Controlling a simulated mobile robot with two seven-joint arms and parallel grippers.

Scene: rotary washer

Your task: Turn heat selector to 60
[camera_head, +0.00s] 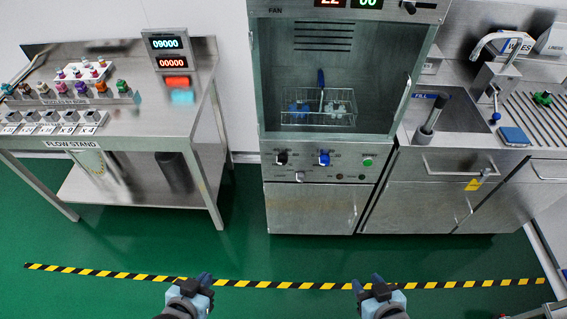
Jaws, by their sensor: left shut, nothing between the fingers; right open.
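The steel washer (330,215) stands in the middle, with a control panel below its chamber. The panel has a black knob (281,158), a blue knob (324,158), a grey knob (299,176) and a green button (367,161). The labels are too small to read, so I cannot tell which knob is the heat selector or where it points. My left gripper (203,279) is shut and empty, low in the picture. My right gripper (368,283) is open and empty at the lower right of centre. Both are well apart from the panel.
A wire rack (318,118) sits inside the chamber. The flow stand table (150,125) is at the left, the sink counter (440,130) at the right. Yellow-black floor tape (285,284) crosses the front. The green floor (300,260) before the washer is clear.

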